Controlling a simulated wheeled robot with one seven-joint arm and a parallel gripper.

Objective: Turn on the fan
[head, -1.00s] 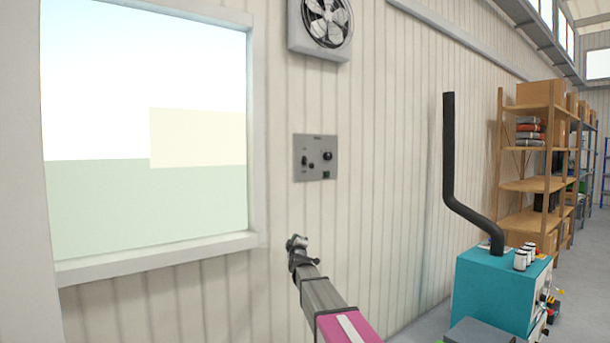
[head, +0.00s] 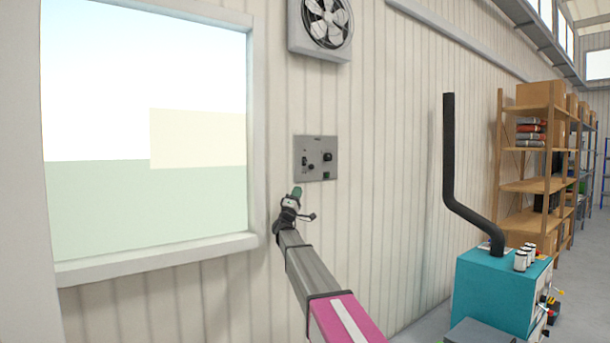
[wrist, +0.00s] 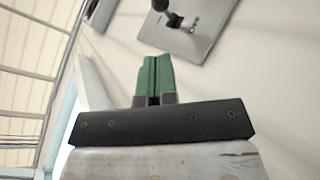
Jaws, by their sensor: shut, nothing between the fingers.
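The fan (head: 326,22) is a round metal fan in a square grey housing, high on the wall. The fingers appear apart from the panel.
A large window (head: 150,262) with a protruding frame is left of the panel. A teal machine (head: 495,290) with a black pipe (head: 449,150) stands at lower right. Wooden shelves (head: 535,186) are further back. The wall between panel and pipe is clear.

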